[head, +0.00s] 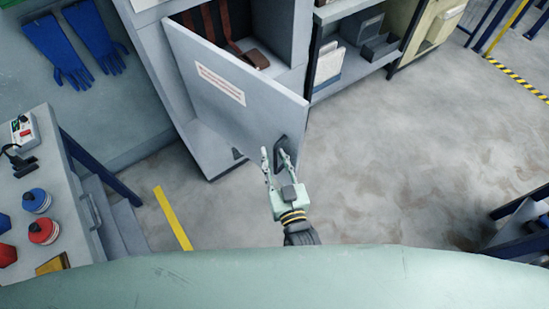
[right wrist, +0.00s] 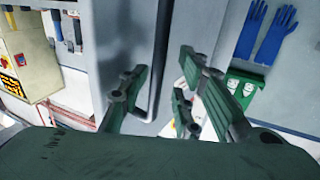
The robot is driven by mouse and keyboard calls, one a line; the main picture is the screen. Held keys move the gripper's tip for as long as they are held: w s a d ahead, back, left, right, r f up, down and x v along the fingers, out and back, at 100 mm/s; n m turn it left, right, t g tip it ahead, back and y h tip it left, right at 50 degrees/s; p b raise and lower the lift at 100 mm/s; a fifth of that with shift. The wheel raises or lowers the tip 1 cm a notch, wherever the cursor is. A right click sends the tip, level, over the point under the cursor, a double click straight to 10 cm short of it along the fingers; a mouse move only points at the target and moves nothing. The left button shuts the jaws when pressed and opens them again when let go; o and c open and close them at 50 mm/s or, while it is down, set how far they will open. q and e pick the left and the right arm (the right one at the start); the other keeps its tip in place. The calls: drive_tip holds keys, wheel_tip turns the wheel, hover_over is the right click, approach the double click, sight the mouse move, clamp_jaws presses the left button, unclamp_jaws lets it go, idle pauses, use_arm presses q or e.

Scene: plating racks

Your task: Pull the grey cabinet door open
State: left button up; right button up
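The grey cabinet door (head: 215,100) stands partly open in the head view, hinged at its left, with a red-lettered label on its face. Its dark handle (head: 279,150) is near the free right edge. My right gripper (head: 276,156) is at the handle, its two fingers apart. In the right wrist view the spread fingers (right wrist: 165,85) stand on either side of the door's edge and the handle bar (right wrist: 152,95). I cannot tell whether a finger touches the handle. My left gripper is not in view.
Brown straps (head: 222,25) show inside the cabinet. A shelf unit (head: 345,45) stands to its right. A workbench (head: 70,200) with red and blue containers is at the left. Blue gloves (head: 75,45) hang on the wall. The floor (head: 400,160) right of the door is clear.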

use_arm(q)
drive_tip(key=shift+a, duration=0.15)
use_arm(e)
drive_tip(key=shift+w+a, duration=0.15)
drive_tip(key=v, duration=1.2)
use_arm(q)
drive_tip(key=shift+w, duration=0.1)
use_arm(e)
drive_tip(key=shift+c, duration=0.2)
